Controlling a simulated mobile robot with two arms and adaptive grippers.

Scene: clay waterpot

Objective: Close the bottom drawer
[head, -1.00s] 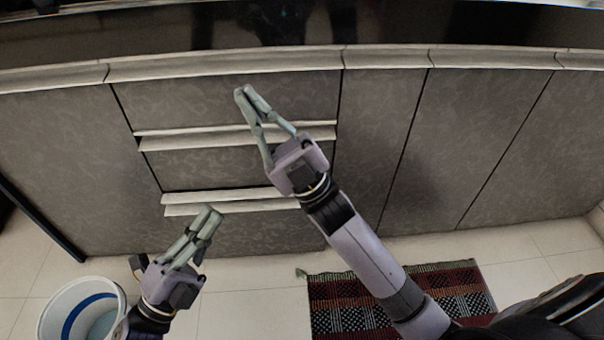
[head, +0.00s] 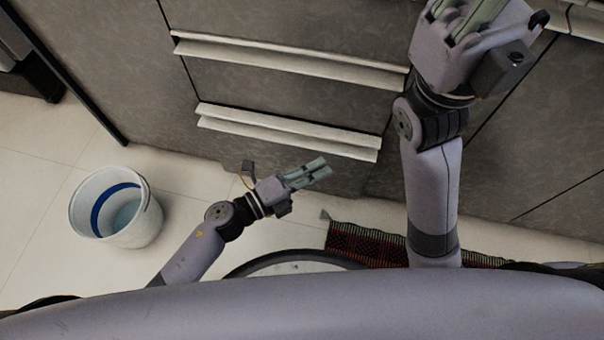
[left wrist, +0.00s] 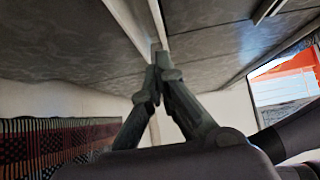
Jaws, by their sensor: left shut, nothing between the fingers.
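The bottom drawer (head: 270,158) has a dark mottled grey front with a long pale handle strip (head: 290,132) along its top. Whether it stands out from the cabinet is hard to tell. My left gripper (head: 322,168) is shut and empty, pointing right, close below the right half of that strip in the head view; contact cannot be told. In the left wrist view its fingertips (left wrist: 160,62) meet near the end of a pale strip (left wrist: 128,25). My right gripper (head: 470,8) is at the top edge, right of the drawers, its fingertips cut off.
A drawer above has a similar pale handle (head: 290,62). A white bucket with a blue band (head: 118,210) stands on the tiled floor at left. A patterned red and black mat (head: 370,244) lies before the cabinet, partly behind my right arm.

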